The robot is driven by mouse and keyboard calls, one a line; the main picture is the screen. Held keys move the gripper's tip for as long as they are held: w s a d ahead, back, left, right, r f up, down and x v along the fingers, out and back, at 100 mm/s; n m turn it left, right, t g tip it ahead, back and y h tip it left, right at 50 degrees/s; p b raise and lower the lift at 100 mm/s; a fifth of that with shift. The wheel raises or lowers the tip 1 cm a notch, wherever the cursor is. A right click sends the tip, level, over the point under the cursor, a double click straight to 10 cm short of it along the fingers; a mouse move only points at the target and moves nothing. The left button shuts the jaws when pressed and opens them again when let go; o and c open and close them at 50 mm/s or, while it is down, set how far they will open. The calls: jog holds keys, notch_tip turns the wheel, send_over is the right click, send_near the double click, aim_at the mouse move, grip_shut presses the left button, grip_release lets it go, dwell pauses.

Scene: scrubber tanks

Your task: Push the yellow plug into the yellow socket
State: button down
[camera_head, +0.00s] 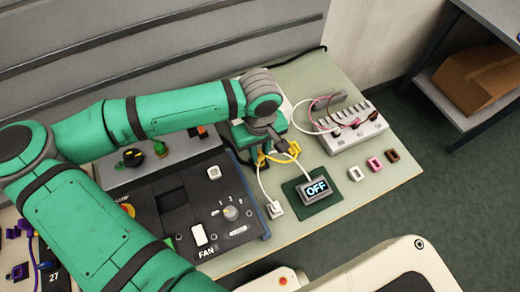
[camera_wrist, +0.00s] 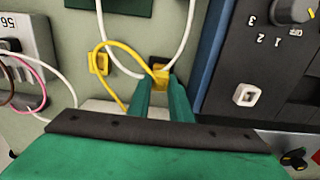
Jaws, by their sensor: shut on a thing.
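My gripper (camera_wrist: 160,80) has its two green fingers closed around a small yellow plug (camera_wrist: 160,72) in the wrist view. A yellow cable (camera_wrist: 122,47) loops from the plug to the left and back under my gripper. A yellow square socket (camera_wrist: 98,63) sits on the pale table, left of the plug and apart from it. In the head view, my gripper (camera_head: 262,148) is over the table, and part of the yellow cable (camera_head: 284,156) shows beside it.
A display reading OFF (camera_head: 316,188) lies on a dark green mat, with a white plug (camera_head: 275,209) beside it. White, pink (camera_head: 375,164) and brown sockets stand to the right. A grey connector block (camera_head: 345,125) is behind. The dark FAN panel (camera_head: 190,205) is to the left. White cables run close by.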

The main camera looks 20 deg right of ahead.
jog(key=shift+a, duration=0.15)
jog(key=shift+f, duration=0.9)
jog(key=c, duration=1.5)
grip_release()
jog(key=shift+w, duration=0.1)
jog(key=o, duration=0.5)
jog(key=shift+c, duration=0.2)
jog(key=shift+r, duration=4.2)
